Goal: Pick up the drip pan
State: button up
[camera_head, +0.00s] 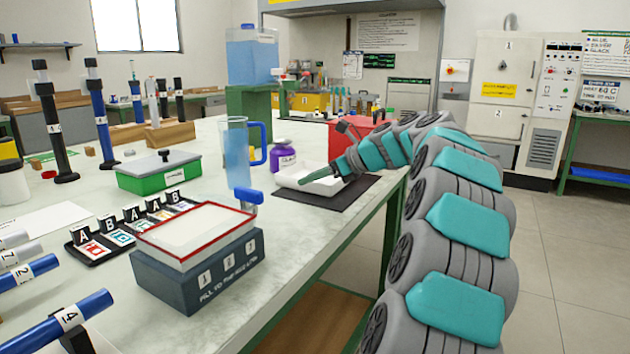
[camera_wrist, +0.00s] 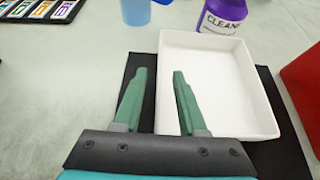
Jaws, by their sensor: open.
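The drip pan, a white shallow rectangular pan (camera_head: 296,182), lies on a black mat (camera_head: 328,204) near the bench's right edge. It also shows in the wrist view (camera_wrist: 225,85), empty. My gripper (camera_head: 318,176) is at the pan, its green fingers apart with nothing held. In the wrist view my gripper (camera_wrist: 162,74) has its left finger outside the pan's left wall and its right finger over the inside. The wall lies between the fingertips; I cannot tell how far down they reach. The pan's near left corner is hidden behind my gripper.
A purple bottle (camera_head: 282,158) stands just behind the pan, and a red box (camera_head: 350,140) stands close beyond it. A blue-filled jug (camera_head: 236,155) and a red-rimmed tray on a dark block (camera_head: 200,277) stand to the left. Bare bench lies left of the mat.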

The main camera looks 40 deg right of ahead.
jog(key=x, duration=0.3)
jog(key=shift+w+a+f, duration=0.15)
jog(key=shift+w+a, duration=0.05)
jog(key=shift+w, duration=0.15)
jog(key=shift+c, duration=0.2)
grip_shut()
dwell(0.9)
